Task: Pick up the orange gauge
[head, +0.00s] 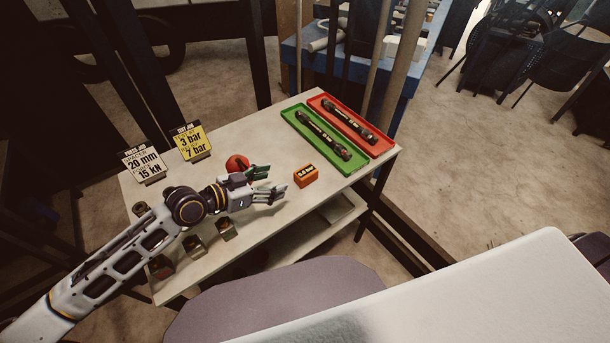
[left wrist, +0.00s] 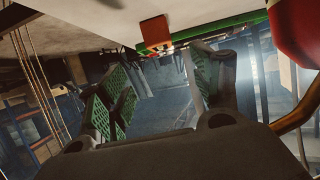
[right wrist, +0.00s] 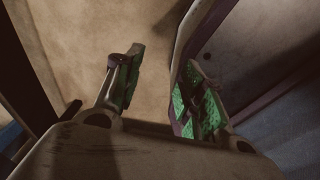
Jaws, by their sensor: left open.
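The orange gauge (head: 306,175) is a small box with a dark display on top, standing on the light table near its front edge. It also shows in the left wrist view (left wrist: 155,32), at the top, beyond the fingertips. My left gripper (head: 272,184) is open and empty, just left of the gauge and apart from it, its fingers pointing toward it. Its green-padded fingers show spread in the left wrist view (left wrist: 160,85). My right gripper (right wrist: 160,85) shows only in the right wrist view, open with nothing between its fingers.
A red round thing (head: 237,162) stands behind my left gripper. Two signs (head: 144,164) (head: 190,142) stand at the back left. Several small blocks (head: 194,246) stand front left.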

